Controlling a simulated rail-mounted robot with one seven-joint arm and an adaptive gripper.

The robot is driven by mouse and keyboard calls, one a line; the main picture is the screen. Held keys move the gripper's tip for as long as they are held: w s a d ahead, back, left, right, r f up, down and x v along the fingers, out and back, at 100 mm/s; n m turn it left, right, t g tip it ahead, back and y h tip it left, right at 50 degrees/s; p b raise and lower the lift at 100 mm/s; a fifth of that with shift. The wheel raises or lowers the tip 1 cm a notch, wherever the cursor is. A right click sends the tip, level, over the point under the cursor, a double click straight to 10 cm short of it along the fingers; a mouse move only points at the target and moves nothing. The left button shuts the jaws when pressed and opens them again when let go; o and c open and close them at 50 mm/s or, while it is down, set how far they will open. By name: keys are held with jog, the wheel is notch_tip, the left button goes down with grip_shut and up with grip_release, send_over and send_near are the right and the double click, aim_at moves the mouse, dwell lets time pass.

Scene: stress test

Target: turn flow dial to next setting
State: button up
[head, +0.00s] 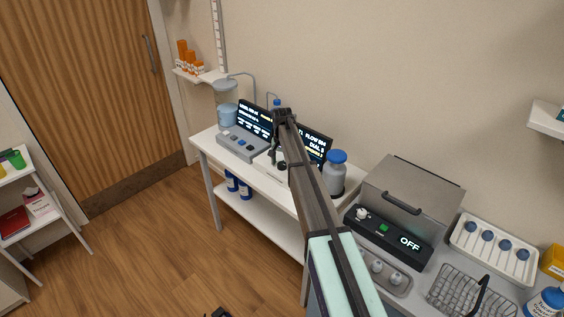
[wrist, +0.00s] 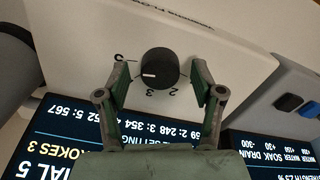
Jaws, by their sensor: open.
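The flow dial (wrist: 159,69) is a round black knob with a white pointer line, on a white panel with printed marks around it in the wrist view. My gripper (wrist: 158,80) is open, one finger on each side of the dial, with gaps between the fingers and the knob. In the head view my gripper (head: 281,150) is over the white bench, and my arm hides most of the dial's device. A dark display (wrist: 75,135) with white and yellow text lies below the dial in the wrist view, partly covered by my gripper.
A grey console (head: 240,146) with buttons and a second screen (head: 255,119) stand left of my gripper. A steel bath with a lid (head: 412,190) is further right.

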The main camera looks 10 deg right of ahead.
jog(key=c, duration=1.2)
jog(key=shift+o, duration=0.3)
jog(key=shift+n, duration=0.3)
jog(key=n+b, duration=0.2)
jog(key=n, duration=0.3)
jog(key=shift+f, duration=0.1)
jog(key=n+b, duration=0.2)
jog(key=n, duration=0.4)
jog(key=shift+n, duration=0.3)
jog(key=n+b, duration=0.1)
jog(key=n, duration=0.5)
jog(key=n+b, duration=0.1)
jog(key=n, duration=0.4)
jog(key=shift+n, duration=0.3)
jog(key=shift+s, duration=0.1)
